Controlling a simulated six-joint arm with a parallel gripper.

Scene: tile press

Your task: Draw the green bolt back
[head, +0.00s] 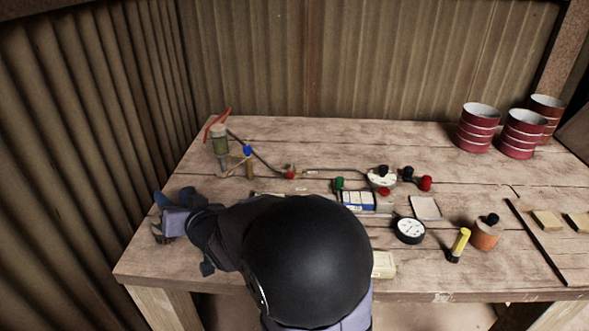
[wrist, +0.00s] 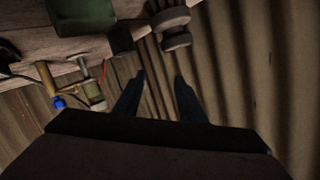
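A small green knob (head: 340,183), which looks like the green bolt's handle, is near the middle of the table. It stands at the back left corner of a blue and white block (head: 357,199). My arm hides part of what lies in front of it. My gripper (head: 172,200) is at the table's left edge, well left of the green knob and apart from it. In the wrist view my gripper (wrist: 161,82) has its two dark fingers spread, with nothing between them. A dark green block (wrist: 82,14) shows at the top of that view; I cannot tell what it is.
A greenish cylinder (head: 220,145) with a red hose stands at the back left. A red knob (head: 425,183), a dial gauge (head: 409,230) and a yellow-handled tool (head: 459,242) lie to the right. Red cans (head: 478,128) stand at the back right. Corrugated walls close the left and back.

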